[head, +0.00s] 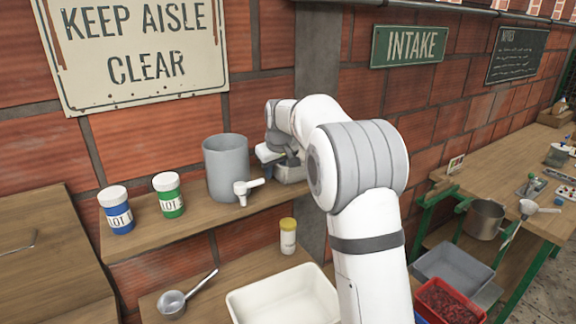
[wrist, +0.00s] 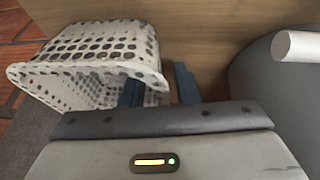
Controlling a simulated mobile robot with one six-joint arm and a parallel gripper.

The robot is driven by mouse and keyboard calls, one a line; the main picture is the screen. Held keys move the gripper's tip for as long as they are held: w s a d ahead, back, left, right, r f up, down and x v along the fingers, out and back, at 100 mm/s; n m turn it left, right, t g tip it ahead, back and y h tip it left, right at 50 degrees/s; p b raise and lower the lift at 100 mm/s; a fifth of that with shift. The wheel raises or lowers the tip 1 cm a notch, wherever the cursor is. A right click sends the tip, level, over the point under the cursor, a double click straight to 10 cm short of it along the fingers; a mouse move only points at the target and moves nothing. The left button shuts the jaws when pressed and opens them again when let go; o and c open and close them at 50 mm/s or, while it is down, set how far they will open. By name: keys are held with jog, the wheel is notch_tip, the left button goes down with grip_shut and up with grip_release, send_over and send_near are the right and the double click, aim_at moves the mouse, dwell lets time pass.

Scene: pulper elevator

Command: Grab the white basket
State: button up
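The white basket (wrist: 95,55) is full of round holes and shows at the upper left of the wrist view, on a wooden surface. My gripper (wrist: 160,88) reaches in from the bottom of that view with its two dark fingers apart. The left finger overlaps the basket near its right edge; the right finger is just past that edge, with a small gap. I cannot tell whether the left finger touches the basket. In the head view my gripper (head: 283,158) is at the right end of the wall shelf (head: 180,219), and I cannot make out the basket there.
A grey container (head: 226,165) with a white tap (head: 246,188) stands close to the left of my gripper; it shows at the right of the wrist view (wrist: 270,85). Blue (head: 117,212) and green (head: 170,197) jars stand further left. A yellow-capped jar (head: 288,238) is below.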

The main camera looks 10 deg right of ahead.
jog(key=shift+s, duration=0.1)
jog(key=shift+c, duration=0.6)
grip_shut()
